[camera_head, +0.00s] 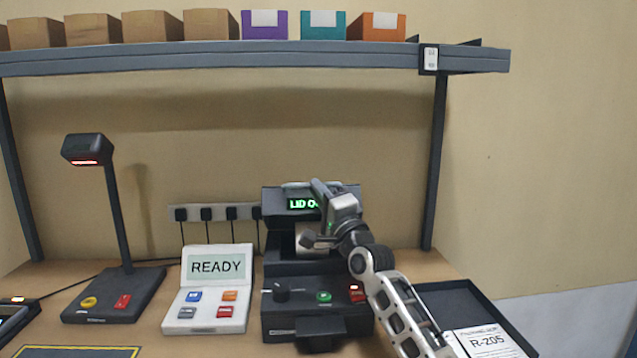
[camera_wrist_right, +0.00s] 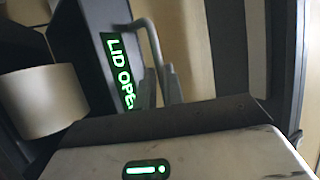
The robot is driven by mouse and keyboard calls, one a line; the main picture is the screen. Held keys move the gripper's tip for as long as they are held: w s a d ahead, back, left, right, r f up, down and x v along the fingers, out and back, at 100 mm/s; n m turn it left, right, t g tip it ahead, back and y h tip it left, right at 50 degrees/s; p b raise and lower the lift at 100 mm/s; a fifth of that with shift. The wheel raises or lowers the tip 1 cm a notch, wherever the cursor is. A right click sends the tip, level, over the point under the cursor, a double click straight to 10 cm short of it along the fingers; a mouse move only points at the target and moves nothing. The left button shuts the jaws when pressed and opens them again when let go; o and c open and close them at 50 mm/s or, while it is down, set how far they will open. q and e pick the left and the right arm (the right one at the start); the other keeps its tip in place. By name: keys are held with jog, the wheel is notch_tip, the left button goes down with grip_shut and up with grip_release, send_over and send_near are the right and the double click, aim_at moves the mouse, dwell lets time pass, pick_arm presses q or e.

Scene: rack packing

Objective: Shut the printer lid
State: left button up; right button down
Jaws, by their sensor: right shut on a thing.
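The black label printer (camera_head: 285,312) stands at the middle of the bench. Its lid (camera_head: 274,203) is raised, and a green display (camera_head: 303,204) on it starts with "LID O", the rest hidden by my gripper. In the wrist view the display (camera_wrist_right: 121,75) reads "LID OPE". A pale roll (camera_wrist_right: 42,100) shows inside the open printer. My right gripper (camera_head: 320,190) is at the lid's upper front, shut on the grey lid handle (camera_wrist_right: 150,45); the grip itself is partly hidden. My left gripper is not in view.
A white console (camera_head: 208,312) reading "READY" stands left of the printer, with a scanner lamp (camera_head: 115,220) farther left. A black tray (camera_head: 455,295) with an "R-205" card lies at the right, behind my right arm. A shelf (camera_head: 230,58) with several boxes runs above.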

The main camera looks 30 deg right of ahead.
jog(key=shift+f, duration=0.65)
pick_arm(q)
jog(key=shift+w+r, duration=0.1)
pick_arm(e)
jog(key=c, duration=1.5)
grip_release()
jog(key=shift+w+f, duration=0.1)
pick_arm(q)
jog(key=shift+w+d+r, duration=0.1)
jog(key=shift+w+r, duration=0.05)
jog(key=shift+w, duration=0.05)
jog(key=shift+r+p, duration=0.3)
jog(key=shift+p, duration=0.35)
pick_arm(e)
jog(key=v, duration=1.6)
jog(key=shift+r, duration=0.4)
